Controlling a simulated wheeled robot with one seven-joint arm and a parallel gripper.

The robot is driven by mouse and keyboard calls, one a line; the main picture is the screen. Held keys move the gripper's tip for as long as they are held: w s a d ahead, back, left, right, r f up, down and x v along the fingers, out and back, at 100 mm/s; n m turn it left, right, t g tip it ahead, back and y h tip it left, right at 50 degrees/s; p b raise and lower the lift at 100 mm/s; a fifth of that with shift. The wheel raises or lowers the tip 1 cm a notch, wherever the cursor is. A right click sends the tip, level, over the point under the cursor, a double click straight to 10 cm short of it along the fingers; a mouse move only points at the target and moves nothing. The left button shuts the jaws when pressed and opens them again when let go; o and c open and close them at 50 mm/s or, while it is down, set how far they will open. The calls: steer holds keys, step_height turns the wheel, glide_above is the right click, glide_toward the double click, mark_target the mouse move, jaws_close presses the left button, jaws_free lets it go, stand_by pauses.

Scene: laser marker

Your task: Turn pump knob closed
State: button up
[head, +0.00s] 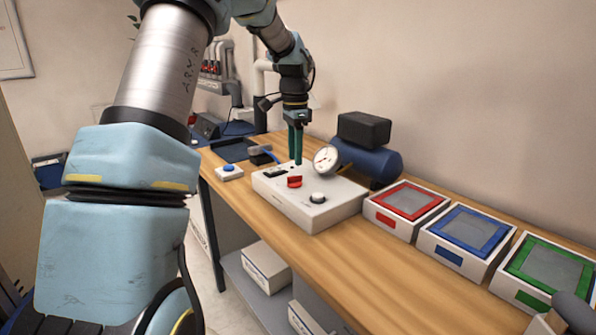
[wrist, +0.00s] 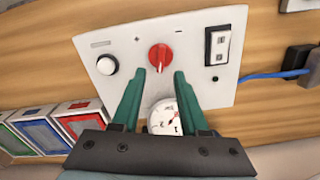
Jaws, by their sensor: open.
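The pump box (head: 280,203) is a white panel on the wooden bench; it also fills the middle of the wrist view (wrist: 205,88). A red knob (head: 294,181) sits on its top; in the wrist view the red knob (wrist: 159,57) lies between + and − marks. A round white knob with a dark rim (head: 317,198) is beside it, at left in the wrist view (wrist: 107,65). My gripper (head: 298,162) points down over the box, behind the red knob. In the wrist view its green fingers (wrist: 159,74) are open and empty, with the red knob just beyond their tips.
A round pressure gauge (head: 326,158) and blue tank (head: 368,161) stand behind the box. Red (head: 382,219), blue (head: 443,258) and green (head: 530,300) framed bins line the right. A blue-button box (head: 229,172) is at left.

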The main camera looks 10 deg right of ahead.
mark_target(294, 181)
step_height(294, 181, down, 6)
steer(key=shift+a+r+p, duration=0.1)
steer(key=shift+p, duration=0.35)
jaws_close()
stand_by(0.4)
